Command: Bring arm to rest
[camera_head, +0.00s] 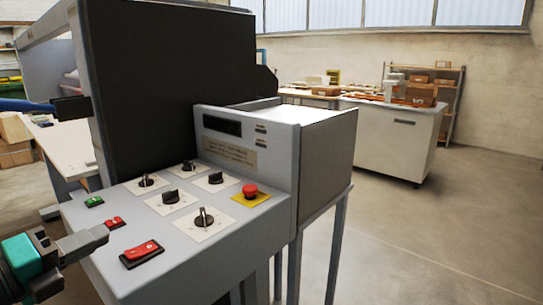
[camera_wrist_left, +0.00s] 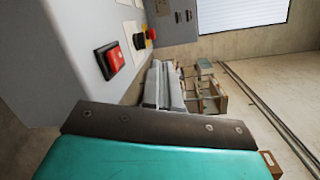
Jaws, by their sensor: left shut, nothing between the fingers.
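My left gripper (camera_head: 98,238) comes in from the lower left in the head view. It is shut and empty, with its tip close to the front left edge of the laminator's control panel (camera_head: 110,262). I cannot tell whether it touches the panel. A red rocker switch (camera_head: 141,252) lies just right of the fingertips, and it also shows in the left wrist view (camera_wrist_left: 110,60). The teal and dark gripper body (camera_wrist_left: 150,150) fills the bottom of the left wrist view. My right gripper is in neither view.
The panel carries several black rotary knobs (camera_head: 204,218), a red emergency button (camera_head: 250,191) on yellow, a smaller red switch (camera_head: 113,222) and a green one (camera_head: 94,201). The dark laminator housing (camera_head: 150,85) rises behind. Open floor (camera_head: 420,240) lies right; a white cabinet (camera_head: 390,138) stands farther back.

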